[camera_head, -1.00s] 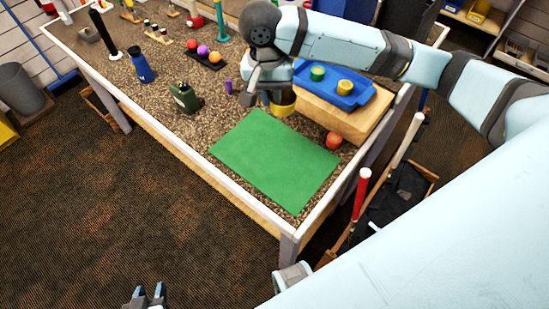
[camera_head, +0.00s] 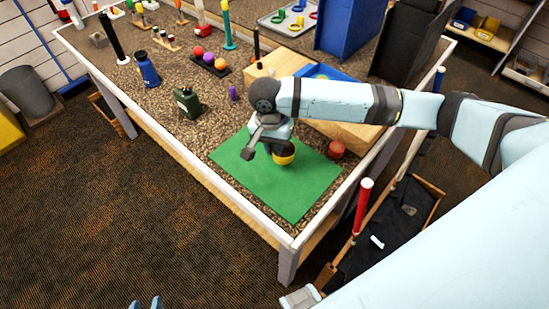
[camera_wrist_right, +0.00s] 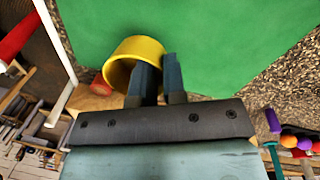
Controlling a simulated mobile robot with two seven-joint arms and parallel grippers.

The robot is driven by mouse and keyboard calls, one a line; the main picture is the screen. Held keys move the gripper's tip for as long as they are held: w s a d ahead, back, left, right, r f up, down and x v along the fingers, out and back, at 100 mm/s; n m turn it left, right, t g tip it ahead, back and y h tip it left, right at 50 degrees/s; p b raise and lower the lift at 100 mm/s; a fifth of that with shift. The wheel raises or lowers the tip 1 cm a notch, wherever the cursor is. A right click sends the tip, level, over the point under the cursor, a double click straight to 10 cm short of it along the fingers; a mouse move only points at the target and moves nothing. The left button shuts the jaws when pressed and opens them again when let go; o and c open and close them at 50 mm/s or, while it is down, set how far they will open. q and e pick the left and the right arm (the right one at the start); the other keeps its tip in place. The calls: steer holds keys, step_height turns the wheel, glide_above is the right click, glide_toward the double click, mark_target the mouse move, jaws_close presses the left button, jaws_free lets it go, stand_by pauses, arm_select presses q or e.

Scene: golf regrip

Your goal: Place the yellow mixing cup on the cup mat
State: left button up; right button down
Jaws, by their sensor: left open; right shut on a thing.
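The yellow mixing cup (camera_head: 284,158) is over the green cup mat (camera_head: 250,178) in the head view, partly hidden by my right gripper (camera_head: 272,150). In the right wrist view my right gripper (camera_wrist_right: 160,78) is shut on the wall of the yellow cup (camera_wrist_right: 136,48), with one finger inside it. The cup's open mouth shows, and the green mat (camera_wrist_right: 215,35) fills the background. I cannot tell whether the cup touches the mat. My left gripper (camera_head: 146,303) is open and empty at the bottom edge of the head view, away from the table.
A wooden box (camera_head: 345,135) with a blue tray (camera_head: 322,71) stands behind my right arm. The mat's left and front parts are clear.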

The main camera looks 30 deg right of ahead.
mark_target(275, 166)
steer(key=shift+f, duration=2.65)
steer(key=shift+f, duration=0.1)
steer(key=c, duration=1.2)
jaws_free()
